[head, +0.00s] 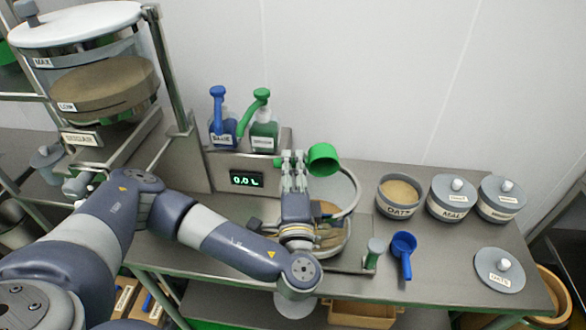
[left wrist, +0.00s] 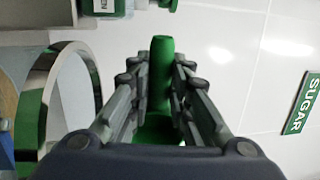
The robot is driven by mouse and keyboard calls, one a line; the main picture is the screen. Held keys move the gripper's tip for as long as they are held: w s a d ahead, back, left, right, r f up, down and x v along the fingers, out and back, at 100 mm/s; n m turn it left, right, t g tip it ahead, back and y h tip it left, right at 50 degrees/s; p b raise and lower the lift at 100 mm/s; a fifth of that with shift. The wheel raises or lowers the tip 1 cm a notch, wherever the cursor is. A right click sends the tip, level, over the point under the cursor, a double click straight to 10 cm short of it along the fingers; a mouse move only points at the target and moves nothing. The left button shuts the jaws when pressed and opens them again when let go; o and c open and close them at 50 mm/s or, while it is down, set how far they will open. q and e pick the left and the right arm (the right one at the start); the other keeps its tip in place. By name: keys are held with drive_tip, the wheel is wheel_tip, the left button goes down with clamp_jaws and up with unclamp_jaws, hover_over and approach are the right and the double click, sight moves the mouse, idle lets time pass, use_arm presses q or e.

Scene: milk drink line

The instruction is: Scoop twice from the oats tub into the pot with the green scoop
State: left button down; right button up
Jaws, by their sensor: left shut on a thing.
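The green scoop (head: 323,159) is held in my left gripper (head: 292,158), above the pot's rim, with its round cup to the right of the fingers. In the left wrist view the fingers are shut on the scoop's green handle (left wrist: 161,75). The pot (head: 345,186) stands under my left arm, which hides much of it; some tan content shows inside. The oats tub (head: 398,197) is open, labelled OATS and filled with pale tan oats, to the right of the pot. Whether the scoop holds anything cannot be seen. My right gripper is not in view.
A blue scoop (head: 403,250) lies in front of the oats tub. Two lidded tubs (head: 451,197) (head: 499,199) stand to its right, and a loose lid (head: 499,269) lies at the front right. A display (head: 246,180) reads 0.0 L. Two pump bottles (head: 222,125) (head: 264,130) stand behind.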

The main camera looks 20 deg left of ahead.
use_arm(q)
drive_tip(key=shift+f+t+y+b, duration=0.3)
drive_tip(key=shift+t+b, duration=0.2)
drive_tip(key=shift+b, duration=0.6)
drive_tip(key=shift+r, duration=0.1)
idle(1.1)
